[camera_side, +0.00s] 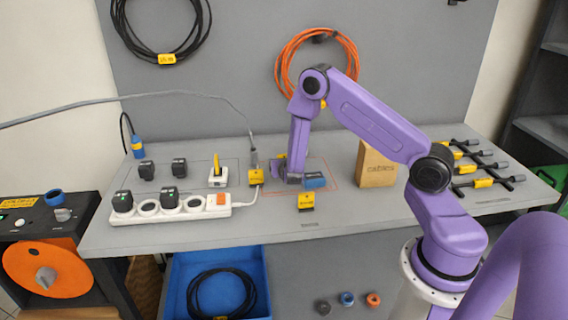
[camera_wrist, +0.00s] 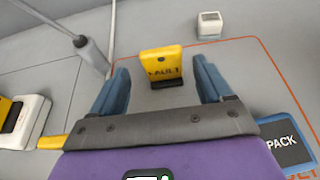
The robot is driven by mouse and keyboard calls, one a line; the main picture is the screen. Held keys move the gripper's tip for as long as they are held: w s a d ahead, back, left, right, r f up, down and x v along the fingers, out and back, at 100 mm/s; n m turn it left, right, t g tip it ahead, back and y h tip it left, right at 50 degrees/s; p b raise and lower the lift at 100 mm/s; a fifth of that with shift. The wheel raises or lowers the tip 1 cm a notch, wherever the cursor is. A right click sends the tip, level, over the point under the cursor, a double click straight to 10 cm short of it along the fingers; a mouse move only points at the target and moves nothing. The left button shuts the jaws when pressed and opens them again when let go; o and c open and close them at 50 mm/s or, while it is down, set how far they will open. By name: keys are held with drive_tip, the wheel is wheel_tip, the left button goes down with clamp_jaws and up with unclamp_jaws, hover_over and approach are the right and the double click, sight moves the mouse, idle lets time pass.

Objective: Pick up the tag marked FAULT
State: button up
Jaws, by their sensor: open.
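The yellow tag marked FAULT (camera_wrist: 163,61) stands on the grey bench, with a dark block or base at its lower edge, in the wrist view. My gripper (camera_wrist: 160,72) is open, with one blue-grey finger on each side of the tag. The fingers look apart from the tag, with a gap on both sides. In the side view my gripper (camera_side: 287,177) is low over the bench. I cannot make out the FAULT tag there; my gripper may hide it.
A blue PACK block (camera_wrist: 288,143) lies close on the right, also in the side view (camera_side: 316,182). A small white block (camera_wrist: 209,25) stands beyond the tag. Another yellow tag (camera_side: 306,202) is in front. A white power strip (camera_side: 190,207) and a cardboard box (camera_side: 376,166) flank the area.

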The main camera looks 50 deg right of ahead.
drive_tip(key=shift+d+x, duration=0.25)
drive_tip(key=shift+x, duration=2.45)
drive_tip(key=shift+s+r, duration=0.15)
drive_tip(key=shift+r, duration=0.1)
drive_tip(key=c, duration=1)
